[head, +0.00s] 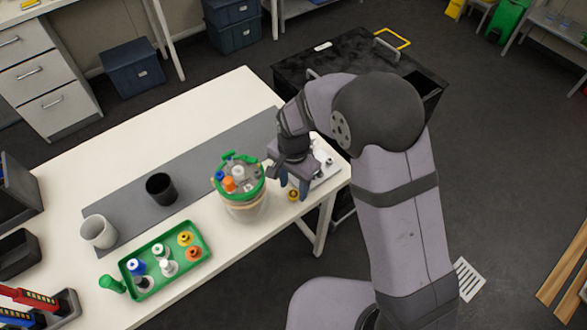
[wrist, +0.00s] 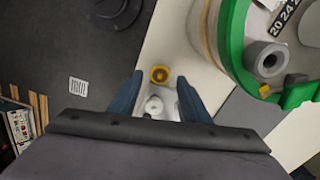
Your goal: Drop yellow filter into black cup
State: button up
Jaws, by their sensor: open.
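A small yellow filter (head: 293,195) with a dark centre stands on the white table near its right end. In the wrist view the yellow filter (wrist: 160,74) lies just beyond the fingertips, in line with the gap. My gripper (head: 295,185) is open and points down above it, with nothing visibly held. In the wrist view its two blue fingers (wrist: 160,88) are spread apart. The black cup (head: 160,188) stands upright on the grey mat to the left, beyond the reactor vessel. Its inside looks dark, and I cannot see anything in it.
The green-topped vessel (head: 240,205) stands between my gripper and the black cup. A green tray (head: 206,257) holds several coloured fittings, including a yellow one. A white cup (head: 98,232) is at far left. A white rack (head: 334,171) sits beside my gripper.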

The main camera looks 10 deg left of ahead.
aim_at(294, 194)
notch_tip(294, 194, up, 10)
jog(key=b, duration=0.2)
jog(key=shift+f, duration=0.25)
jog(key=s+d+f+n, duration=0.1)
jog(key=s+d+n, duration=0.2)
jog(key=s+d, duration=0.3)
jog(key=s+d+f+n, duration=0.2)
jog(key=s+d, duration=0.5)
jog(key=d, duration=0.8)
jog(key=shift+d+n, duration=0.15)
jog(key=shift+n, duration=0.45)
jog(key=shift+o, duration=0.6)
jog(key=shift+s+d+f, duration=0.1)
jog(key=shift+s+d, duration=0.05)
jog(key=shift+s, duration=0.1)
